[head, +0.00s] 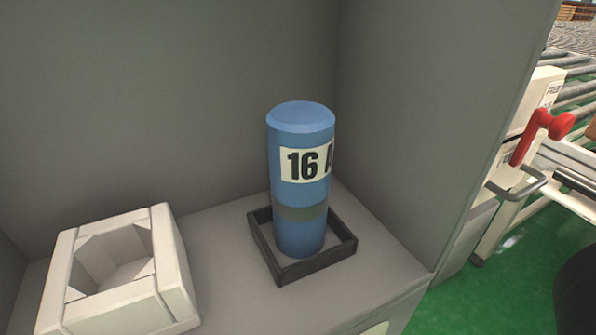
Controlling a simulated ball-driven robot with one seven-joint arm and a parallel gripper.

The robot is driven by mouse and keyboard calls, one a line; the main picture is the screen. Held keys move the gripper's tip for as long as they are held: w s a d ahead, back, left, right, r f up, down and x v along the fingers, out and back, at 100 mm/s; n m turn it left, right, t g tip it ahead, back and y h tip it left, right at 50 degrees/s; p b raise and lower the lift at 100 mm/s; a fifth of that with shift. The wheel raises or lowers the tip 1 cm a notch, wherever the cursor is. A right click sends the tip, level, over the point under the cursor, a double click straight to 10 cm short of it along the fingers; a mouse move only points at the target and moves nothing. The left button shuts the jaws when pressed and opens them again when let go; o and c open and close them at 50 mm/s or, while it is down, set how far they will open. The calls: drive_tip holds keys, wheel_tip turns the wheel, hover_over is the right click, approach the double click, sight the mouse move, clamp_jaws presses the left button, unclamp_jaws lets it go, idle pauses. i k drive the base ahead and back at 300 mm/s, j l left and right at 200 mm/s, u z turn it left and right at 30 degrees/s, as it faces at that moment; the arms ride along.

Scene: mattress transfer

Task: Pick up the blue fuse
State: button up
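The blue fuse (300,190) is a tall cylinder with a white label reading "16" and part of another character, and a grey band lower down. It stands upright inside a low dark square frame (318,262) on a grey shelf. The fuse's lower front edge is partly behind the frame's rim. My gripper is not recognisable in the head view. A dark rounded shape shows at the lower right edge, and I cannot tell what it is.
A white block holder (170,265) with an open angular hollow stands left of the fuse. Grey walls close the shelf at the back and right. Outside, a red handle (540,135), metal rollers (572,90) and green floor (500,285) show at the right.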

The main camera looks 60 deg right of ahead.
sight(300, 136)
drive_tip(key=k+j+u, duration=0.15)
drive_tip(key=k+u, duration=0.25)
drive_tip(key=k, duration=0.25)
drive_tip(key=l+u, duration=0.25)
drive_tip(key=u, duration=0.2)
drive_tip(key=l+u, duration=0.25)
drive_tip(key=u, duration=0.2)
drive_tip(key=k+l+u, duration=0.1)
drive_tip(key=u, duration=0.35)
drive_tip(key=l, duration=0.1)
